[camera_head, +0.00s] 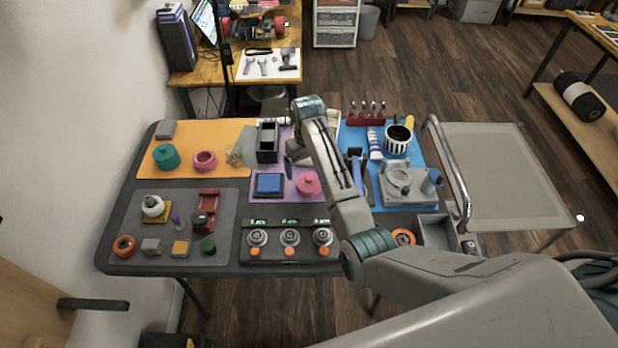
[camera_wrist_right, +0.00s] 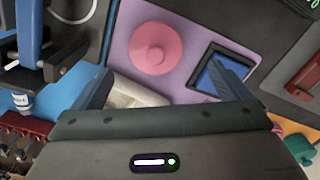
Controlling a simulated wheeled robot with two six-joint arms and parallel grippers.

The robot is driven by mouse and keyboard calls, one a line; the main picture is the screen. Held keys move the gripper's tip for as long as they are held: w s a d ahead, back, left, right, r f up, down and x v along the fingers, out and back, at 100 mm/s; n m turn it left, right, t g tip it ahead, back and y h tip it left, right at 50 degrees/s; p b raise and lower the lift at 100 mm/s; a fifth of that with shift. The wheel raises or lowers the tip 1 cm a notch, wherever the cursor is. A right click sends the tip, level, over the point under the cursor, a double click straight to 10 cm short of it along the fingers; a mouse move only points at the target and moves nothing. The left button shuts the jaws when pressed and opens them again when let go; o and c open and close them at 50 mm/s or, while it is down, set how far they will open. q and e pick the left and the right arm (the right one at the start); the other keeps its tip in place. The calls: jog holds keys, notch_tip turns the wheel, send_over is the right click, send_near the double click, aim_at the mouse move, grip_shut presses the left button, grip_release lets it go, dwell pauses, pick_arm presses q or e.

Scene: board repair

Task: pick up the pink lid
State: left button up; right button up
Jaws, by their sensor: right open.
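The pink lid (camera_head: 307,183) is a round disc with a small knob. It lies on the purple mat (camera_head: 287,194) beside a blue square tray (camera_head: 268,184). In the right wrist view the pink lid (camera_wrist_right: 156,47) lies just beyond the open fingers of my right gripper (camera_wrist_right: 165,80), with nothing between them. In the head view my right gripper (camera_head: 297,157) hangs above the purple mat, behind the lid, partly hidden by its own arm. My left gripper is not in view.
A black open box (camera_head: 267,142) stands behind the blue tray. Three dials (camera_head: 290,238) sit in front of the purple mat. A blue mat (camera_head: 420,160) at the right carries a striped cup (camera_head: 398,140) and a grey fixture (camera_head: 400,185). A pink ring (camera_head: 205,161) lies on the orange mat.

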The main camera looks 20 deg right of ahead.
aim_at(310, 178)
jog(key=shift+s+f, duration=0.2)
jog(key=shift+f, duration=0.65)
jog(key=shift+w+f, duration=0.1)
jog(key=shift+f, duration=0.2)
jog(key=f, duration=0.1)
jog(key=f+p, duration=0.1)
jog(key=f, duration=0.2)
jog(key=shift+w+d+f+p, duration=0.1)
jog(key=shift+d+f+p, duration=0.05)
jog(key=shift+d+p, duration=0.25)
jog(key=shift+f, duration=0.45)
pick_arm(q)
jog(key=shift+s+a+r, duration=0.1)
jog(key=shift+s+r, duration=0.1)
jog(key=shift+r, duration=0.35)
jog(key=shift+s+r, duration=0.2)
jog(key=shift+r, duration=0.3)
pick_arm(e)
jog(key=c, duration=1.1)
jog(key=shift+o, duration=0.2)
